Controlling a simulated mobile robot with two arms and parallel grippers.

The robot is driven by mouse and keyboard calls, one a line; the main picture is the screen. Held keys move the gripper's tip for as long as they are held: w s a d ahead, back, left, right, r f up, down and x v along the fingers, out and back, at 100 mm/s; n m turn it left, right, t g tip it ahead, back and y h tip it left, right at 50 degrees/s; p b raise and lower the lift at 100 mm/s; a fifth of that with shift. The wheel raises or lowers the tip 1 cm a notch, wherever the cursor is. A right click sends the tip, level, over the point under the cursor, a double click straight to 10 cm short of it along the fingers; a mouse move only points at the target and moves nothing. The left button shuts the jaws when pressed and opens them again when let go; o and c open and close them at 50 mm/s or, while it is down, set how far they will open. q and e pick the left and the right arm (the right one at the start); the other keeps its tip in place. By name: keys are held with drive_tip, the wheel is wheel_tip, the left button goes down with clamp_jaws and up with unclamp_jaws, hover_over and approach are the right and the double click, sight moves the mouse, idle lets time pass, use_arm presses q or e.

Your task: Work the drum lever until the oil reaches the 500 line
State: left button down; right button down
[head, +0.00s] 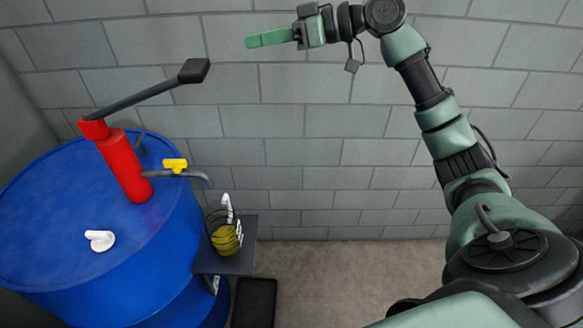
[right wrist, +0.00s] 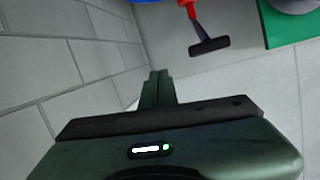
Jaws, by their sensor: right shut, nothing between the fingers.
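A blue drum (head: 60,195) stands at the left with a red pump (head: 124,168) on top. The pump's dark lever (head: 140,95) slants up to the right and ends in a black grip (head: 194,71); the grip also shows in the right wrist view (right wrist: 209,46). A spout (head: 195,174) with a yellow tap (head: 174,165) reaches over a clear jug (head: 224,232). Yellow oil fills its lower part; the marks are too small to read. My right gripper (head: 250,41) is shut and empty, above and right of the grip, apart from it. My left gripper is out of view.
The jug stands on a small dark shelf (head: 240,262) beside the drum. A white cap (head: 100,240) sits on the drum top. A dark flat object (head: 254,302) lies below the shelf. A grey block wall (head: 330,130) stands behind; the floor (head: 350,275) at centre is clear.

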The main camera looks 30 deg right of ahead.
drive_tip(key=w+d+f+m+t+h, duration=0.1)
drive_tip(key=w+d+f+m, duration=0.15)
drive_tip(key=f, duration=0.25)
drive_tip(key=w+d+f+m+h, duration=0.1)
drive_tip(key=w+f, duration=0.2)
drive_tip(key=f, duration=0.3)
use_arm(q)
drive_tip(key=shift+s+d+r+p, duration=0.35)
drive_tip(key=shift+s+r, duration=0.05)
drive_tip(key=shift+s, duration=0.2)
use_arm(e)
drive_tip(key=s+d+f+m+g+h, duration=0.1)
drive_tip(key=d+f+m+h, duration=0.1)
drive_tip(key=f, duration=1.3)
drive_tip(key=s+d+f+m+h, duration=0.1)
drive_tip(key=d+f+m+h, duration=0.1)
drive_tip(key=f, duration=1.4)
drive_tip(key=shift+s+d+f+m+g+h, duration=0.2)
drive_tip(key=shift+d+m+g+h, duration=0.2)
drive_tip(key=shift+d+h, duration=0.4)
drive_tip(key=shift+a, duration=0.15)
